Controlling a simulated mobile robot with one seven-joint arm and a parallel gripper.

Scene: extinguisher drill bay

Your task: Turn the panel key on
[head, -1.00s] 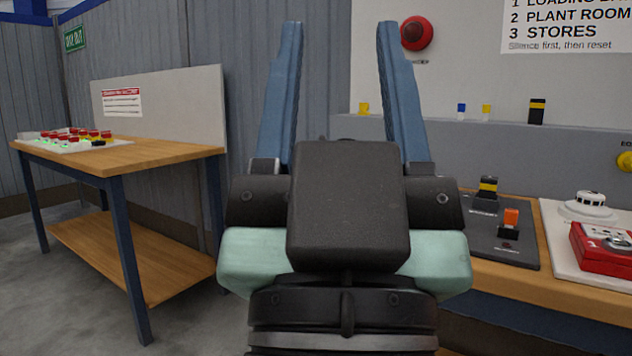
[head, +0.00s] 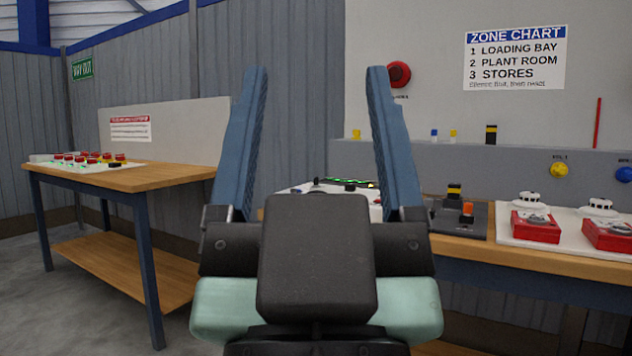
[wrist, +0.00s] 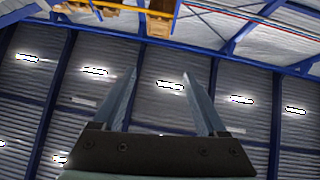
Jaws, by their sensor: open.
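My gripper (head: 312,150) stands upright in front of the head camera, its two blue fingers spread wide with nothing between them. It also shows open in the wrist view (wrist: 160,95), pointing toward the roof. Behind it on the right-hand bench lies a pale panel (head: 300,187) with a green lit strip and small dark parts; my gripper hides much of it. I cannot make out a key on it. A dark grey plate (head: 470,219) with a black-yellow block and an orange block lies to the right of the fingers.
Red call boxes (head: 535,226) and white detectors stand on a white board at the right. A red sounder (head: 398,74) and a zone chart (head: 515,57) are on the wall. A left table (head: 140,178) holds several red-topped items. Floor shows at lower left.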

